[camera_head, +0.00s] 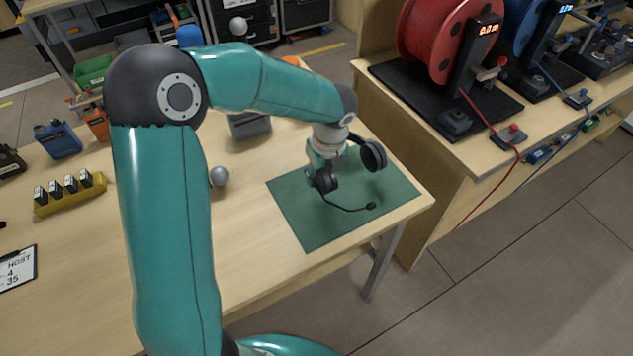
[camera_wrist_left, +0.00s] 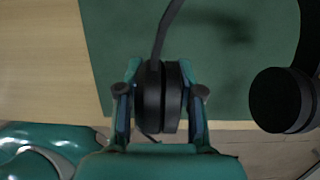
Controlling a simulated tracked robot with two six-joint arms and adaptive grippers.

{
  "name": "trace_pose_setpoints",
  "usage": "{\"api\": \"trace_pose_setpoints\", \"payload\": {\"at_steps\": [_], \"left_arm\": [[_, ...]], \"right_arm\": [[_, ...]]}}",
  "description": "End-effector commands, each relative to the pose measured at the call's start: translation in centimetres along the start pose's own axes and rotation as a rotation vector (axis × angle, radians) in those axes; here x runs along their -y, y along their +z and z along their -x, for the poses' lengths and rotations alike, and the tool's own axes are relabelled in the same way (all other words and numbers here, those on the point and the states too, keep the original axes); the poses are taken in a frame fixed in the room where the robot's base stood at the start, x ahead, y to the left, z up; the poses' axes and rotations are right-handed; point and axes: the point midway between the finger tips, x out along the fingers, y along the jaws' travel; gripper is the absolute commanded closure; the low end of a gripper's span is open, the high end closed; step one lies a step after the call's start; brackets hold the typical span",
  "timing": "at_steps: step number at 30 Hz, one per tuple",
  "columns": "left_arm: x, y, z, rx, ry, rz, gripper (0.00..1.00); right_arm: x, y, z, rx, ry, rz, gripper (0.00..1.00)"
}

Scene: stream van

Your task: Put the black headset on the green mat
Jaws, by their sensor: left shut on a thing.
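The black headset (camera_head: 372,155) is over the green mat (camera_head: 310,224) at the table's right end, its microphone boom reaching out toward the front. My left gripper (camera_head: 322,178) is shut on one ear cup of the headset. In the left wrist view the left gripper (camera_wrist_left: 159,100) has its two fingers on either side of the ear cup (camera_wrist_left: 153,97). The other ear cup (camera_wrist_left: 281,99) hangs free at the right. A dark shadow on the green mat (camera_wrist_left: 120,40) suggests the headset is a little above it. My right gripper is not in view.
A grey ball (camera_head: 219,176) and a grey box (camera_head: 249,125) are on the table left of the mat. A yellow battery holder (camera_head: 70,193) lies farther left. A bench with a red cable reel (camera_head: 440,40) stands beyond the table's right end.

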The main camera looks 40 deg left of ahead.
Motion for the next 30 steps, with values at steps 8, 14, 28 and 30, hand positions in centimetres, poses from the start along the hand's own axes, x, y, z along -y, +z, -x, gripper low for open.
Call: {"api": "trace_pose_setpoints", "payload": {"at_steps": [8,14,28,30], "left_arm": [[0.0,-0.7,-3.6,-0.002,0.004,0.000,1.00],[0.0,-0.7,-4.0,0.000,0.000,0.000,1.00],[-0.1,-0.7,-4.0,-0.001,0.001,0.001,0.38],[-0.1,-0.7,-3.9,-0.001,0.001,0.001,0.38]], "right_arm": [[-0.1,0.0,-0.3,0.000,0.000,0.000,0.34],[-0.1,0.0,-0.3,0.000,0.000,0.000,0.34],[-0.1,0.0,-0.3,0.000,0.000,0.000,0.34],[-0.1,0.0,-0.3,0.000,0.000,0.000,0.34]]}}
